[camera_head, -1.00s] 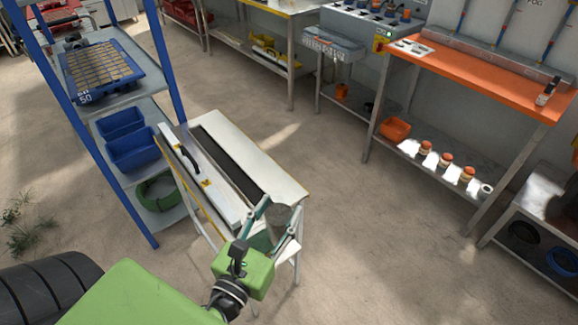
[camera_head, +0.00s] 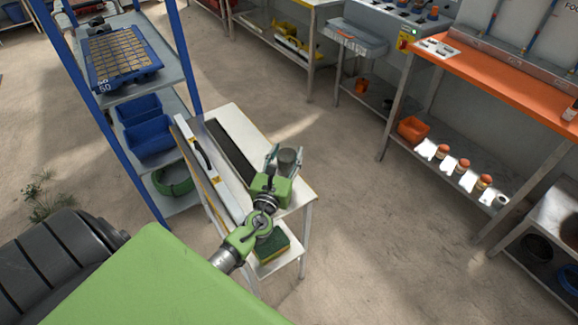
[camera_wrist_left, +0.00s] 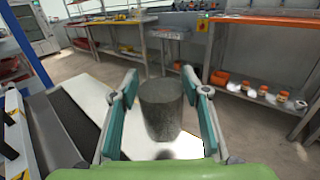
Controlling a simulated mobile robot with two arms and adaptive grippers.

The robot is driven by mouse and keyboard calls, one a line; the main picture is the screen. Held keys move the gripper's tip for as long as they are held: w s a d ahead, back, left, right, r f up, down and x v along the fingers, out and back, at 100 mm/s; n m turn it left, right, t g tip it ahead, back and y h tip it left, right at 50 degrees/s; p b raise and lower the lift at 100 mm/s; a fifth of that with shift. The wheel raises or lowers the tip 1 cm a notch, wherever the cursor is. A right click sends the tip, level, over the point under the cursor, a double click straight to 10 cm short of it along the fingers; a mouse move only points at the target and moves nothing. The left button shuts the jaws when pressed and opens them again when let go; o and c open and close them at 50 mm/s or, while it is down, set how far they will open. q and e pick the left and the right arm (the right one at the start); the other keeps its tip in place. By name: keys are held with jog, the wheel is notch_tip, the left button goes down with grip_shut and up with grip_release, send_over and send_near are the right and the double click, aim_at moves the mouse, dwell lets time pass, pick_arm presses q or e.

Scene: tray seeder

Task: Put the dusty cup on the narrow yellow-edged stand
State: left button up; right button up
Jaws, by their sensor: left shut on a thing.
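The dusty cup (camera_head: 289,160) is a dark grey, speckled cylinder. It stands upright between the fingers of my left gripper (camera_head: 285,162), which is shut on it. The cup also shows in the left wrist view (camera_wrist_left: 161,108), with a soft shadow under it. The narrow stand (camera_head: 238,117) has a white top with thin yellow edges. The cup is over the right part of its top. I cannot tell whether its base touches the surface. My right gripper is not in view.
On the stand lie a long pale bar with a black handle (camera_head: 203,155) and a dark strip (camera_head: 233,152), left of the cup. A green and yellow block (camera_head: 271,244) sits on the lower shelf. A blue-posted rack (camera_head: 185,60) stands close on the left.

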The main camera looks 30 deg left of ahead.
aim_at(289, 163)
pick_arm(q)
jog(key=shift+w+a+f, duration=0.15)
jog(key=shift+w+f, duration=0.55)
jog(key=shift+f, duration=0.05)
jog(key=f, duration=0.1)
jog(key=f+b, duration=0.1)
jog(key=f, duration=0.1)
jog(key=shift+w, duration=0.3)
jog(key=shift+f, duration=0.35)
jog(key=shift+f+b, duration=0.1)
jog(key=shift+b, duration=0.3)
jog(key=o, duration=1.2)
